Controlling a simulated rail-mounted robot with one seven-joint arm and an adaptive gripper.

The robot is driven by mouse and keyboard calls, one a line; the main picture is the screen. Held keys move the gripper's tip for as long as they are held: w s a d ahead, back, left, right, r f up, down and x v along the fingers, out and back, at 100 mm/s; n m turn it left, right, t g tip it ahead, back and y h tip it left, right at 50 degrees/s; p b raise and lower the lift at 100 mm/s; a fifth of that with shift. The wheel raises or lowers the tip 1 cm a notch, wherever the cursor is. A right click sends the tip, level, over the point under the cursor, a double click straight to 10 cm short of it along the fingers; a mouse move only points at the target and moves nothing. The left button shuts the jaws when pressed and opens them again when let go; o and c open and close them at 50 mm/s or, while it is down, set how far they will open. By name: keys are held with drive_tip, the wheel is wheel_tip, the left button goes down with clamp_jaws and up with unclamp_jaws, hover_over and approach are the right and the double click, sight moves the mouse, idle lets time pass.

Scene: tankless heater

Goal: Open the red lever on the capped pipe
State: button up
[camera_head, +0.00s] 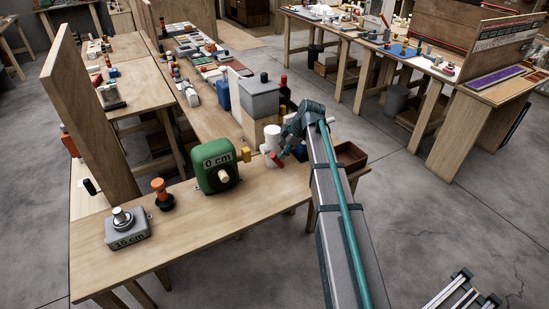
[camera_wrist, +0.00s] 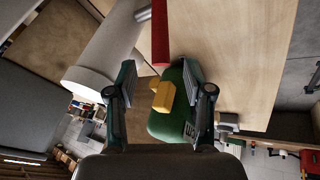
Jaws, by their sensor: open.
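The white capped pipe (camera_head: 272,136) stands on the near workbench, to the right of the green block. In the wrist view the pipe (camera_wrist: 104,55) fills the upper left. The red lever (camera_head: 276,159) shows low beside the pipe, close to my gripper. In the wrist view the lever (camera_wrist: 160,34) hangs from the top edge, near a short metal stem (camera_wrist: 143,14), and its end lies in line with the gap between my fingers. My gripper (camera_wrist: 160,76) is open, with one finger on each side of that gap. I see no contact with the lever.
The green "0 cm" block (camera_head: 219,168) with a yellow knob (camera_wrist: 162,95) lies beyond the fingers. A grey box (camera_head: 258,98) stands behind the pipe, and a brown open box (camera_head: 350,156) is to the right.

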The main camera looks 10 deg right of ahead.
sight(275, 158)
drive_tip(key=p+x, duration=0.2)
drive_tip(key=x, duration=0.5)
drive_tip(key=shift+w+a+f, duration=0.1)
drive_tip(key=shift+a+f, duration=0.05)
drive_tip(key=shift+f, duration=0.15)
clamp_jaws()
